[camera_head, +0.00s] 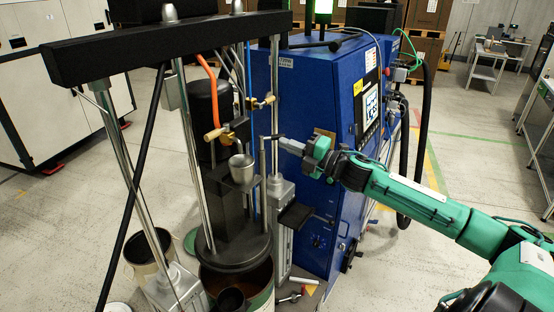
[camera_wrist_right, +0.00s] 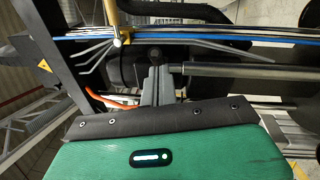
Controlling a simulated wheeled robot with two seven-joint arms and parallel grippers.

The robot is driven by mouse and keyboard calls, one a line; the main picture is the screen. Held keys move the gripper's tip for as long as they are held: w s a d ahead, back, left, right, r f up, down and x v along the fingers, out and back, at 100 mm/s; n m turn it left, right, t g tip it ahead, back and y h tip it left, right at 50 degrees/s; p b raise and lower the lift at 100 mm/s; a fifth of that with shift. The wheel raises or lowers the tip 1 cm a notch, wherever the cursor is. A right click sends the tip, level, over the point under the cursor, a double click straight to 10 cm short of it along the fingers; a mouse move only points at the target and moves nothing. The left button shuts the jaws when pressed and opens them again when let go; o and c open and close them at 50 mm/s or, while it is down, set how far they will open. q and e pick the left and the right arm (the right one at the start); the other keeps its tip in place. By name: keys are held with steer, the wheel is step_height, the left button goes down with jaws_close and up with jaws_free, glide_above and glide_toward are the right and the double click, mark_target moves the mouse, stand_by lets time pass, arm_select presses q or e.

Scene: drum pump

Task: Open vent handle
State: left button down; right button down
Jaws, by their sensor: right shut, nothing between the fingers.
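The drum pump (camera_head: 232,225) stands in the middle of the head view, its round plate over an open drum. A thin grey upright rod (camera_head: 263,162) with a short dark crosswise handle (camera_head: 270,137) at its top rises from it; this looks like the vent handle. In the wrist view the dark handle end (camera_wrist_right: 155,53) and the grey rod (camera_wrist_right: 220,70) lie just beyond my fingers. My right gripper (camera_head: 283,143) is shut and empty, its tips at or very near the handle; I cannot tell whether they touch. It also shows in the wrist view (camera_wrist_right: 158,84). My left gripper is not in view.
Brass-ended valves (camera_head: 214,134) and an orange hose (camera_head: 209,78) are left of my gripper. A blue cabinet (camera_head: 318,85) with a screen stands close behind it. The black crossbeam (camera_head: 165,40) and steel posts frame the pump. Open floor lies right of the cabinet.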

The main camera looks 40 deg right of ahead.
mark_target(286, 136)
steer(key=w+n+g+y+b, duration=0.1)
steer(key=n+g+y, duration=0.1)
steer(key=y, duration=0.1)
steer(key=w+d+n+g+y+b, duration=0.1)
steer(key=w+n+g+y+b, duration=0.1)
steer(key=g+y, duration=0.1)
steer(key=w+d+n+g+y+b, duration=0.1)
steer(key=n+g+y, duration=0.1)
steer(key=n+g, duration=0.1)
steer(key=shift+w+d+y+b, duration=0.25)
steer(key=shift+w+y+b, duration=0.15)
steer(key=shift+w, duration=0.1)
stand_by(0.6)
